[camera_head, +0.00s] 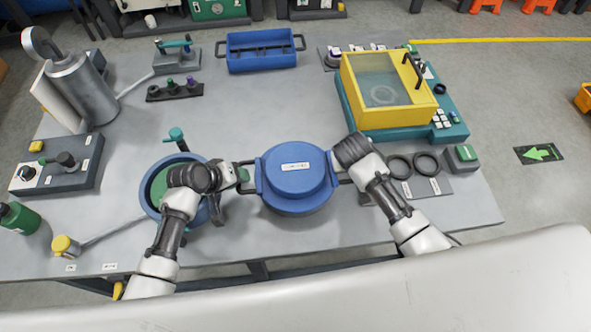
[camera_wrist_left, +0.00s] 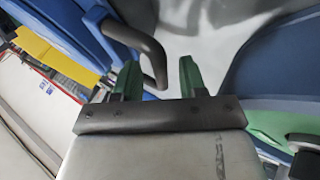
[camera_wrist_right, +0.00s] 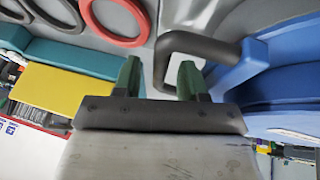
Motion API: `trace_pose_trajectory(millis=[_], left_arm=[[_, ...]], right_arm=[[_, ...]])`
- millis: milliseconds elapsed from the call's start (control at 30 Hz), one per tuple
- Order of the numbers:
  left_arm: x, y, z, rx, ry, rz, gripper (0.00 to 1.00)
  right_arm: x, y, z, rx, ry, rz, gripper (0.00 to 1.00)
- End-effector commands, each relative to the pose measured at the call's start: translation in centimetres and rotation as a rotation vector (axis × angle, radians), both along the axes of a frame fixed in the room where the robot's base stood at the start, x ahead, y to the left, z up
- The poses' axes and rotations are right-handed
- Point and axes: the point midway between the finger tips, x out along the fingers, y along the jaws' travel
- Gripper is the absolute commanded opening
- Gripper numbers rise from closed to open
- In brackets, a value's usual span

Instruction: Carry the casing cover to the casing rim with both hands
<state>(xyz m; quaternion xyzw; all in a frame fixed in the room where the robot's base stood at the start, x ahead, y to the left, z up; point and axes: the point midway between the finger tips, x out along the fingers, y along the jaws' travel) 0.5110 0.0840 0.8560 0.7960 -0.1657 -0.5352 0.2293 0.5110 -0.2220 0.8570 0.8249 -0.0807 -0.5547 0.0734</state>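The casing cover (camera_head: 295,185), a round blue lid with a white label and a dark handle on each side, is at the middle of the table's front half. The blue casing (camera_head: 151,205) with its green inside is to its left, partly hidden by my left arm. My left gripper (camera_head: 248,177) is at the cover's left handle. In the left wrist view that handle (camera_wrist_left: 146,42) passes between the parted fingers. My right gripper (camera_head: 342,178) is at the right handle. In the right wrist view that handle (camera_wrist_right: 163,62) lies between the parted fingers, with gaps visible.
A yellow box with a clear window (camera_head: 388,115) on a teal base stands at the back right. Dark rings (camera_head: 427,163) lie right of my right gripper. A blue tray (camera_head: 262,67) is at the back. A teal-handled tool (camera_head: 177,138) stands behind the casing. The table between tray and cover is clear.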

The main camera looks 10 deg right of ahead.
Motion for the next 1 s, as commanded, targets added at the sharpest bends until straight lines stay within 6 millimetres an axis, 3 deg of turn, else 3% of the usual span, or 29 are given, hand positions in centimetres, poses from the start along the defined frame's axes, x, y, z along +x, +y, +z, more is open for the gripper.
trace_pose_trajectory(millis=[33,267,1000], left_arm=[[-0.01,0.00,0.00,0.000,0.000,0.000,0.34],[-0.03,0.01,0.00,0.000,0.000,0.000,0.00],[-0.05,0.03,-0.01,0.000,0.001,0.000,0.00]], right_arm=[[0.00,0.01,0.01,0.000,0.000,0.000,0.34],[-0.02,0.01,0.01,0.000,0.000,0.000,0.00],[-0.04,-0.01,0.01,0.000,0.001,0.000,0.00]])
